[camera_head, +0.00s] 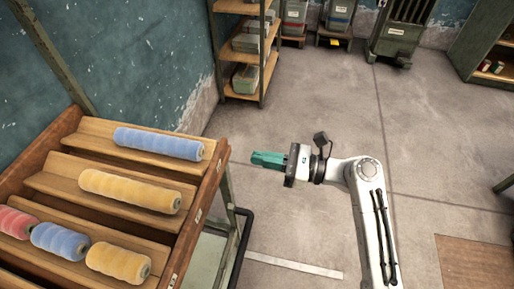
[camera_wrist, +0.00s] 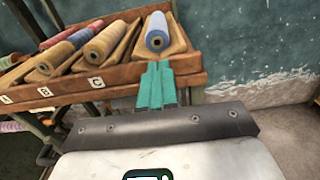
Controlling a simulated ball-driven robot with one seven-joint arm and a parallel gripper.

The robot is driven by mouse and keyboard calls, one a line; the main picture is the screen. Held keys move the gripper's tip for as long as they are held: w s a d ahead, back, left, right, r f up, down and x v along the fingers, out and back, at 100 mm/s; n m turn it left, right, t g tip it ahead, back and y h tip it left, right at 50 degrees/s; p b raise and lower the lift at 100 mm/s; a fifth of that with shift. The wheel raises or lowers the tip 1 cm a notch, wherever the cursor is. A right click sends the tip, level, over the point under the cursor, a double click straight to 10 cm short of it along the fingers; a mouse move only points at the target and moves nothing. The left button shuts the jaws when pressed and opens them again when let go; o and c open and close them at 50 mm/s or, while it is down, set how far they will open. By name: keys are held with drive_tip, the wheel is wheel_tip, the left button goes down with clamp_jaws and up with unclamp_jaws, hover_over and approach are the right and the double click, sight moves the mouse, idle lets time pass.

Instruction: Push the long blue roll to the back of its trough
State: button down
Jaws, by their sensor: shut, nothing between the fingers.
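The long blue roll (camera_head: 158,143) lies alone in the farthest wooden trough (camera_head: 97,129) of the sloping rack. Its right end is close to the rack's front board, and bare trough shows beyond its left end. In the wrist view the blue roll (camera_wrist: 158,30) shows its round end with a dark core hole. My gripper (camera_head: 254,159) has green fingers, shut and empty, outside the rack to the right of the roll, apart from it. In the wrist view the gripper (camera_wrist: 157,66) points toward the roll's end and hides part of the front board below it.
A long yellow roll (camera_head: 130,190) lies in the neighbouring trough. A nearer trough holds a red roll (camera_head: 14,223), a short blue roll (camera_head: 60,241) and a short yellow roll (camera_head: 118,262). The rack's front board (camera_wrist: 75,89) carries letter labels. A shelf (camera_head: 245,55) stands behind; floor right is mostly clear.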

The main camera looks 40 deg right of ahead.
sight(203, 148)
drive_tip(key=p+x, duration=0.1)
drive_tip(key=x, duration=1.1)
drive_tip(key=shift+a, duration=0.1)
drive_tip(key=p+x, duration=0.2)
drive_tip(key=x, duration=0.1)
drive_tip(key=shift+r, duration=0.1)
drive_tip(key=shift+w+a, duration=0.15)
